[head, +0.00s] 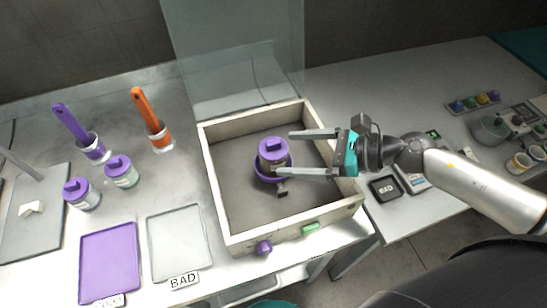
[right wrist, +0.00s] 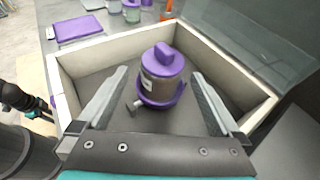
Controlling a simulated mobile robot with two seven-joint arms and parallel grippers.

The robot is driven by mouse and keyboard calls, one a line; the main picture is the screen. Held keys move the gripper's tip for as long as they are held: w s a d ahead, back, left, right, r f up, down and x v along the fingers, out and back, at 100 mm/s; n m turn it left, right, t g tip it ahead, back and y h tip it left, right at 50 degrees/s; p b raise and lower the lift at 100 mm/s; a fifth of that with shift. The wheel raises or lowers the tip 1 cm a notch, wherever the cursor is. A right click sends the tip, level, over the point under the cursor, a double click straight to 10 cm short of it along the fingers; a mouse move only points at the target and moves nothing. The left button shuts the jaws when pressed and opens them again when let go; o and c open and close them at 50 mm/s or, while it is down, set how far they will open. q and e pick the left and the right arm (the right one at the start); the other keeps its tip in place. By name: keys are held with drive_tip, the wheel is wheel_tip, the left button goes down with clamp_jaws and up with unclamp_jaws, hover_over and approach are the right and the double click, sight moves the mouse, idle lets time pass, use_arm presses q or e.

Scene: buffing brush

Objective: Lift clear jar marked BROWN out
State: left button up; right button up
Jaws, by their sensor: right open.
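A jar (head: 272,155) with a purple lid and brown-grey contents stands upright in a purple ring holder inside the open box (head: 228,196). It also shows in the right wrist view (right wrist: 160,80), with a small pale label on its side that I cannot read. My right gripper (head: 284,153) is open, reaching in from the right, with one finger on each side of the jar. In the right wrist view the gripper (right wrist: 162,98) shows a gap between each finger and the jar.
The box has pale walls, a raised clear lid (head: 235,60), and a purple knob (head: 264,248) in front. To the left are a purple tray (head: 110,262), a grey tray marked BAD (head: 180,243), two purple-lidded jars (head: 121,171), and purple and orange brushes (head: 146,112) in cups.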

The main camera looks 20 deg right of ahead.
sight(287, 152)
drive_tip(key=x, duration=0.3)
drive_tip(key=shift+w+a, duration=0.1)
drive_tip(key=shift+a, duration=0.05)
drive_tip(key=shift+d+f+p+x, duration=0.15)
drive_tip(key=shift+p+x, duration=0.15)
drive_tip(key=shift+x, duration=1.1)
drive_tip(key=shift+d+f+p+x, duration=0.15)
drive_tip(key=shift+p+x, duration=0.15)
drive_tip(key=shift+x, duration=1.05)
drive_tip(key=shift+w+a, duration=0.1)
drive_tip(key=c, duration=1.5)
